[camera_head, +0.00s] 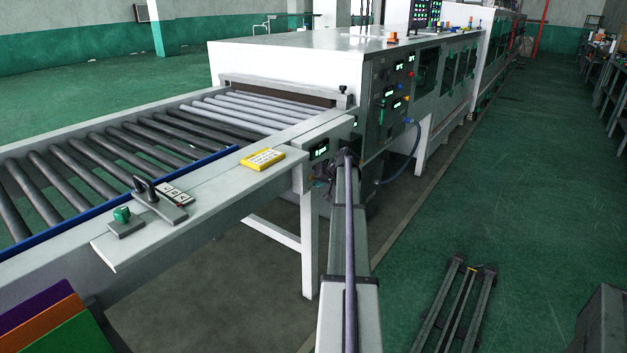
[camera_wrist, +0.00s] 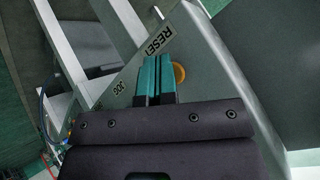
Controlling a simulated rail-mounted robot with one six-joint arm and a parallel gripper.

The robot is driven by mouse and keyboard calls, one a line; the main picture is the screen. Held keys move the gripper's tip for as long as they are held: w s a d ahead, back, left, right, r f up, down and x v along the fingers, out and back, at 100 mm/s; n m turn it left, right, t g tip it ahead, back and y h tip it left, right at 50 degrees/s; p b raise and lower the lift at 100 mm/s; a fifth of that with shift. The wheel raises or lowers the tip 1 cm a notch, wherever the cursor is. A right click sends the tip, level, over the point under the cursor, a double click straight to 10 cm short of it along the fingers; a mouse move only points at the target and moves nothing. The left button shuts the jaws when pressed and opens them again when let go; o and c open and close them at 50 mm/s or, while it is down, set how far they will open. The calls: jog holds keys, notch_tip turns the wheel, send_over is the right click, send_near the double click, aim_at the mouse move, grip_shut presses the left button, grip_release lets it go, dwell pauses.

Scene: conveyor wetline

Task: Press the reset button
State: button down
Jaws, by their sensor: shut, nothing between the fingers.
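In the wrist view, my gripper (camera_wrist: 154,63) has its two teal fingers together, with nothing between them. A round orange-yellow button (camera_wrist: 179,73) sits just right of the fingertips, partly hidden behind them. The word RESET (camera_wrist: 157,44) is printed on the grey panel (camera_wrist: 205,80) beside the button. I cannot tell whether the fingers touch the panel or the button. The fingers cannot be made out there.
A JOG label (camera_wrist: 119,88) is left of the fingers in the wrist view. In the head view, a roller conveyor (camera_head: 100,155) lies left, with a yellow sign (camera_head: 262,159) and a green knob (camera_head: 122,214) on its side ledge.

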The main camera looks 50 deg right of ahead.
jog(key=shift+s+d, duration=0.1)
jog(key=shift+s, duration=0.8)
jog(key=shift+s, duration=0.1)
jog(key=s, duration=0.4)
jog(key=shift+s+d, duration=0.15)
jog(key=shift+s, duration=0.25)
